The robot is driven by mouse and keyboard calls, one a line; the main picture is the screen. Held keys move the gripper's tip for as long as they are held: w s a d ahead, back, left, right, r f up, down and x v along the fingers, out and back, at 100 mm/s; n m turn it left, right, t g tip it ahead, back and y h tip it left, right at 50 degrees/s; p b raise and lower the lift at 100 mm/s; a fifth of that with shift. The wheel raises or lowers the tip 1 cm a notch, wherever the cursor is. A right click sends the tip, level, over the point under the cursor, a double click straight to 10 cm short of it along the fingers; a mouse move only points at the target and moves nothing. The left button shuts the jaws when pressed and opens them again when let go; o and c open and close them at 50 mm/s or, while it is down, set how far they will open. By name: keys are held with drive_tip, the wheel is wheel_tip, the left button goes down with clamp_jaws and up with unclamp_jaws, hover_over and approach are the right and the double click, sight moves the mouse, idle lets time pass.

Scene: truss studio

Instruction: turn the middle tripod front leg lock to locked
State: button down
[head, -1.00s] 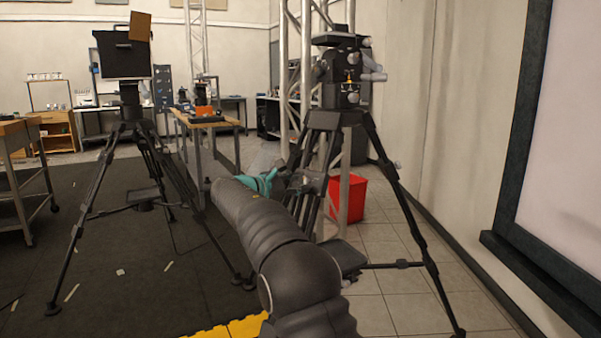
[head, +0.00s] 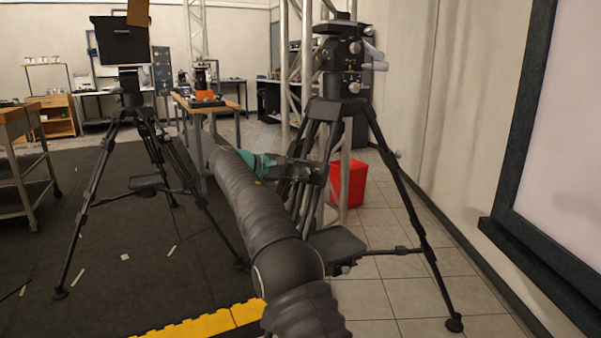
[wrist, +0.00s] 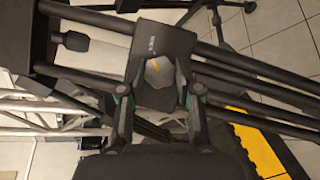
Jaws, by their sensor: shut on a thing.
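The tripod (head: 336,108) that I am working at stands right of centre in the head view, with a dark head on top and its legs spread. My gripper (head: 316,172) is at its front leg, partway down, reaching in from the left. In the wrist view, the front leg lock (wrist: 158,73) is a grey knob with an orange mark on a dark block. My gripper (wrist: 158,80) is shut on this lock, with one finger on each side of it. The knob's locked or unlocked position cannot be read.
Other tripod legs (wrist: 250,88) run close beside the gripper in the wrist view. A red bin (head: 350,183) and a truss stand behind the tripod. Another tripod (head: 131,100) stands at left. A yellow floor edge (head: 205,325) lies in front.

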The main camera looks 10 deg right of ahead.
idle(0.3)
drive_tip(key=c, duration=0.8)
unclamp_jaws()
drive_tip(key=v, duration=1.2)
